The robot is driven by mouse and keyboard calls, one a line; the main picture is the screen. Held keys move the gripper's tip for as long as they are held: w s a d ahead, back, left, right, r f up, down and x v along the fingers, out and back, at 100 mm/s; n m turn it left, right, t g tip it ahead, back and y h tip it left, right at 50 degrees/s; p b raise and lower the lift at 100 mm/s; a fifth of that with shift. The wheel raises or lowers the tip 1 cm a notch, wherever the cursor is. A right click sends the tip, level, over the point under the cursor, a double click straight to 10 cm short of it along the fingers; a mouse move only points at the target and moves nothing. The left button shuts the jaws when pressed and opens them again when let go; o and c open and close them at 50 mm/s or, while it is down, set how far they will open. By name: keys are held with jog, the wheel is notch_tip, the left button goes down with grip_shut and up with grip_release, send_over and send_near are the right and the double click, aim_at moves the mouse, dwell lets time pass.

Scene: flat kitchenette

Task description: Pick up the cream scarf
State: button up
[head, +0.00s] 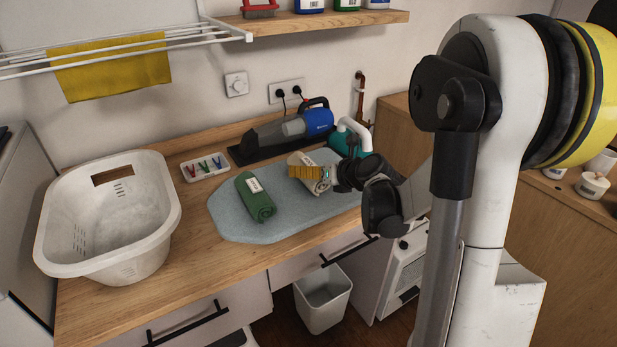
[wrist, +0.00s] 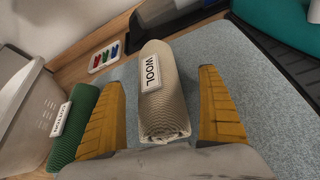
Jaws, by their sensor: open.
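The cream scarf (wrist: 163,110) is a rolled, ribbed bundle with a white label reading WOOL. It lies on the grey ironing mat (head: 237,226), and in the head view the scarf (head: 297,160) is partly hidden by my gripper (head: 311,173). In the wrist view my gripper (wrist: 163,105) is open, with one yellow finger on each side of the scarf. Gaps show between the scarf and both fingers. A green rolled scarf (head: 256,198) with a white label lies to the left on the mat; it also shows in the wrist view (wrist: 80,118), beside the left finger.
A white laundry basket (head: 65,235) stands at the left of the counter. A small tray of coloured clips (head: 189,176), a blue handheld vacuum (head: 318,122) and a teal steamer or iron (head: 340,146) stand behind the mat. The mat's front is clear.

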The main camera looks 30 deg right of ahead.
jog(key=shift+x, duration=0.85)
jog(key=shift+s+r, duration=0.1)
jog(key=shift+c, duration=0.7)
jog(key=c, duration=1.2)
jog(key=shift+r, duration=0.1)
